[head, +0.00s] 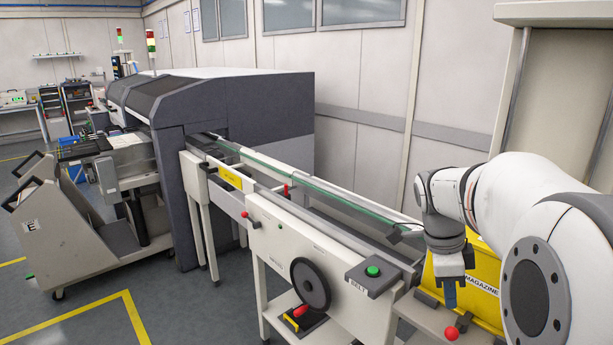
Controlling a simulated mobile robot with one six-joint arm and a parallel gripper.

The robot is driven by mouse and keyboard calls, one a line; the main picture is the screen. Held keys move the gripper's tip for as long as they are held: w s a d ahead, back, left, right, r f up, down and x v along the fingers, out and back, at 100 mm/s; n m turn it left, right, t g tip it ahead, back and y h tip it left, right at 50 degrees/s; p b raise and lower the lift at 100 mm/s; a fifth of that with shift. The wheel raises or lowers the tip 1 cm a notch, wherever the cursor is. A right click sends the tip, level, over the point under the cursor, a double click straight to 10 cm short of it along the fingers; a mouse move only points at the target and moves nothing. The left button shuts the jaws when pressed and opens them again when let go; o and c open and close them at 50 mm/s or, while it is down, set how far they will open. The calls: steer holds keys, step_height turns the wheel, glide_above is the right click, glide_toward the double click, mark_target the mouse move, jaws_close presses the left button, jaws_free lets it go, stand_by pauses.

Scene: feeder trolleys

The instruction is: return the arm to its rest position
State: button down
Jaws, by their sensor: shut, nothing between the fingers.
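My arm comes in from the right edge of the head view, its white links bent toward the conveyor end. My gripper (450,293) points down at the lower right, in front of a yellow magazine box (483,283). Its blue-grey fingers are together with nothing visible between them. I cannot tell whether the fingers touch the box or are apart from it.
A conveyor (335,260) with a handwheel (310,284) and green belt button (373,271) stands left of my gripper. A red knob (451,333) is just below it. A dark machine (235,115) and a feeder trolley (65,232) stand further left. Floor at lower left is clear.

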steer(key=s+a+n+t+y+p, duration=0.1)
steer(key=s+a+n, duration=0.4)
steer(key=n, duration=0.6)
steer(key=s+a+n+t+y+p, duration=0.1)
steer(key=s+a+n+t+p, duration=0.2)
steer(key=s+a+n, duration=0.3)
steer(key=a+n, duration=0.3)
steer(key=n, duration=0.2)
steer(key=shift+a+y, duration=0.2)
steer(key=shift+y, duration=0.1)
